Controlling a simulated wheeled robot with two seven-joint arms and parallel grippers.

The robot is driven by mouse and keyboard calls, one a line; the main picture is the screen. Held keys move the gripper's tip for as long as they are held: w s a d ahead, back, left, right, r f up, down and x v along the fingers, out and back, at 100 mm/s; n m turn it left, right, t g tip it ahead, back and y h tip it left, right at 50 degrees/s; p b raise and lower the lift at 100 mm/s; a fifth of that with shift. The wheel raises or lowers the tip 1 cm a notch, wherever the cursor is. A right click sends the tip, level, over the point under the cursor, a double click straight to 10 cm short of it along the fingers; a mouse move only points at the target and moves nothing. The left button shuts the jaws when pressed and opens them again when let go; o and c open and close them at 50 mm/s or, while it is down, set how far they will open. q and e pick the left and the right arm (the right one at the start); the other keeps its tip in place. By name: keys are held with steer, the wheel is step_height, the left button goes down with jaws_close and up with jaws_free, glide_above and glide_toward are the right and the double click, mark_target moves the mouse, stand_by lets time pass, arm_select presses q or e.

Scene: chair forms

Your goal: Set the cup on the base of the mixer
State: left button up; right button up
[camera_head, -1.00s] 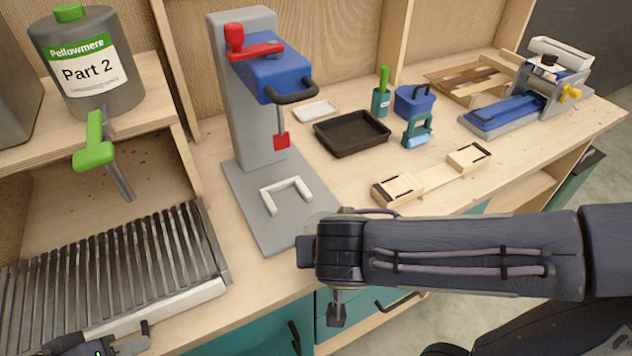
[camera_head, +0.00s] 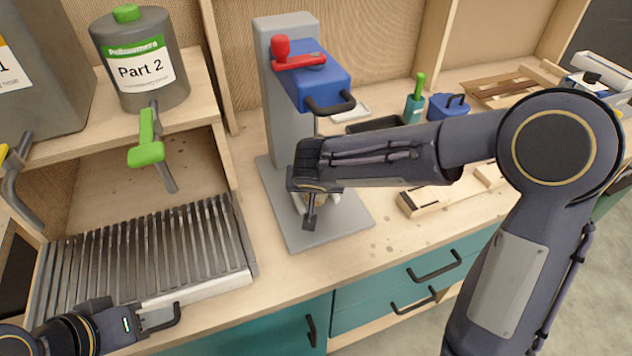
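The mixer (camera_head: 290,95) stands on the bench with a grey column, a blue head, a red lever and a flat grey base (camera_head: 345,222). My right gripper (camera_head: 310,212) points down over the base, below the blue head. Its wrist hides most of the white holder on the base and the mixer's paddle. A pale edge shows just right of the finger; I cannot tell whether it is the cup or the holder. Whether this gripper holds the cup is hidden. My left gripper (camera_head: 160,318) is low at the left, in front of the slatted grate, and its opening is unclear.
The slatted metal grate (camera_head: 140,250) lies left of the mixer. Above it, a grey "Part 2" container (camera_head: 140,65) with a green tap stands on a shelf. A black tray (camera_head: 375,124) and a blue box (camera_head: 447,107) are behind my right arm. Teal drawers (camera_head: 400,285) are below.

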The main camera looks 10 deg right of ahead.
steer(key=shift+s, duration=0.1)
steer(key=shift+f, duration=0.25)
steer(key=o, duration=0.8)
steer(key=shift+c, duration=0.2)
steer(key=shift+r, duration=0.4)
steer(key=v, duration=1.2)
steer(key=s+d+f+g+y, duration=0.1)
steer(key=s+d+f+g, duration=0.1)
steer(key=s+d, duration=0.85)
steer(key=s+d+f+t+y, duration=0.1)
steer(key=s+y, duration=0.3)
steer(key=s, duration=0.5)
steer(key=shift+s+d+f+n, duration=0.25)
steer(key=shift+s+f+n, duration=0.15)
steer(key=shift+f, duration=0.5)
